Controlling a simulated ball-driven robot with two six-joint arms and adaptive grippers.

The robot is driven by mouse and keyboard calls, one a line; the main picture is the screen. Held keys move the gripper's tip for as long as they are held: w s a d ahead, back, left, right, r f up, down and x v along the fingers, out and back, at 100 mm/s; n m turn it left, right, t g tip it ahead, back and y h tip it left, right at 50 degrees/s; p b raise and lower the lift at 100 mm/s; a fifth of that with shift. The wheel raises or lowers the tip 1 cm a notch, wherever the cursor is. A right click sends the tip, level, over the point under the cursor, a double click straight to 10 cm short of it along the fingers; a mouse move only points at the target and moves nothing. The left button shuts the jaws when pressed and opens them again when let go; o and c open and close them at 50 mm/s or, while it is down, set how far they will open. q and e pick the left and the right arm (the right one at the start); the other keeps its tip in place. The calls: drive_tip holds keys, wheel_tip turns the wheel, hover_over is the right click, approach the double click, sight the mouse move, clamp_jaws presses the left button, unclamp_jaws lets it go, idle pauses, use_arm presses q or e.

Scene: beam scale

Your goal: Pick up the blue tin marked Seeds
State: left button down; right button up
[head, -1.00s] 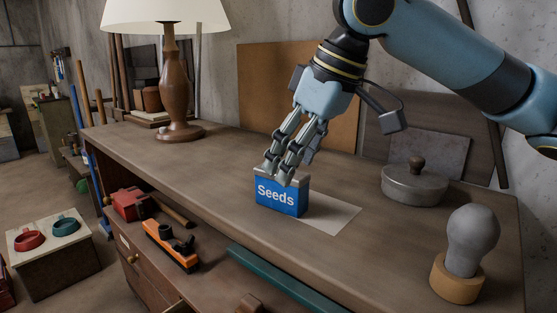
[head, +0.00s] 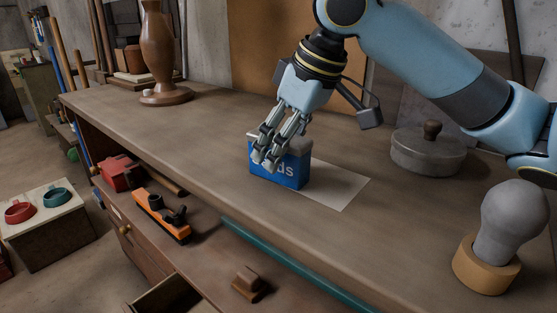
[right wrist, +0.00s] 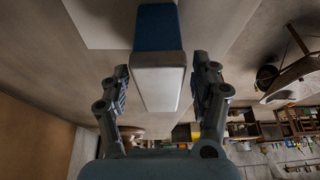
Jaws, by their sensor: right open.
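The blue tin marked Seeds (head: 291,173) stands upright on the workbench at the left end of a pale sheet. It has a light grey lid, which faces the camera in the right wrist view (right wrist: 158,85). My right gripper (head: 264,164) is open and comes down over the tin, its fingers covering the first letters of the label. In the right wrist view the fingers (right wrist: 163,82) stand on either side of the lid, with a gap showing at each side. My left gripper is not in view.
The pale sheet (head: 342,188) lies on the workbench (head: 215,130). A lidded metal pot (head: 427,153) and a grey bulb-shaped object on a wooden ring (head: 482,276) stand to the right. A lamp base (head: 158,50) stands at the back left. The bench between lamp and tin is clear.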

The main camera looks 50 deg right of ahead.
drive_tip(key=shift+x, duration=1.2)
drive_tip(key=shift+r, duration=0.1)
drive_tip(key=shift+c, duration=0.2)
clamp_jaws()
